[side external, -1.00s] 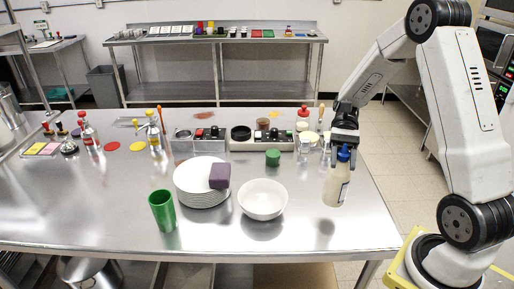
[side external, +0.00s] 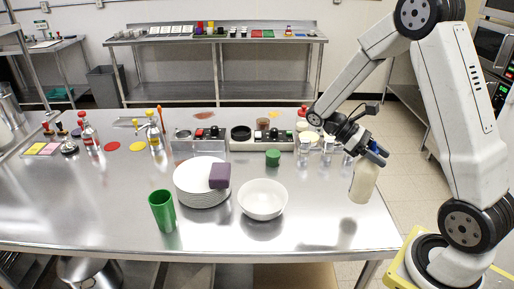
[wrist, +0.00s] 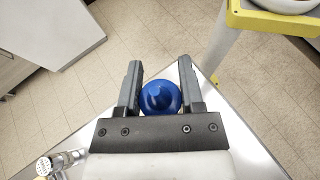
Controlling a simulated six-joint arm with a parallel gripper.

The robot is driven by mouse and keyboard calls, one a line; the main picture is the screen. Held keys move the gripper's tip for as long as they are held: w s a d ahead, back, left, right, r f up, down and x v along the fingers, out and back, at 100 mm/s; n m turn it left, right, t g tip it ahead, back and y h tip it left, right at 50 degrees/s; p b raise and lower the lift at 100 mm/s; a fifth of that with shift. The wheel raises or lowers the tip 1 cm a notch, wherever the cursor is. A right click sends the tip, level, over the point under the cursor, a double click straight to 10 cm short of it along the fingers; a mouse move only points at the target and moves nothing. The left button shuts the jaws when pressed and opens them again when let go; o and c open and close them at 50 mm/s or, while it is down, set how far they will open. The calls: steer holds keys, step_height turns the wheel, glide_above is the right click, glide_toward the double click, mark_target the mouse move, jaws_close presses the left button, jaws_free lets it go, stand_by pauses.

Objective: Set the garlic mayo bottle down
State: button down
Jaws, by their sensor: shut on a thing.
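The garlic mayo bottle (side external: 363,184) is a pale cream bottle with a blue cap, seen at the right in the side view. My gripper (side external: 374,152) is shut on it near the cap and holds it up, slightly tilted, above the right end of the steel table (side external: 310,228). In the wrist view the blue cap (wrist: 161,98) sits between the two fingers of my gripper (wrist: 160,85). The bottle's body is hidden below the cap there. A soft shadow lies on the table below and left of the bottle.
Glasses (side external: 304,153) and containers line the back. The table's front right is bare.

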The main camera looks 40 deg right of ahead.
steer(key=w+d+r+n+t+h, duration=0.6)
steer(key=d+r+n+t+h, duration=0.25)
steer(key=n+t+h, duration=0.45)
step_height(320, 180, down, 6)
steer(key=n+g+y, duration=0.1)
steer(key=y, duration=0.1)
steer(key=shift+a+f+y, duration=0.2)
steer(key=shift+a+y, duration=0.1)
steer(key=shift+a, duration=0.05)
steer(key=shift+s+n, duration=0.1)
steer(key=shift+n, duration=0.2)
steer(key=shift+f, duration=2.2)
steer(key=shift+f, duration=1.95)
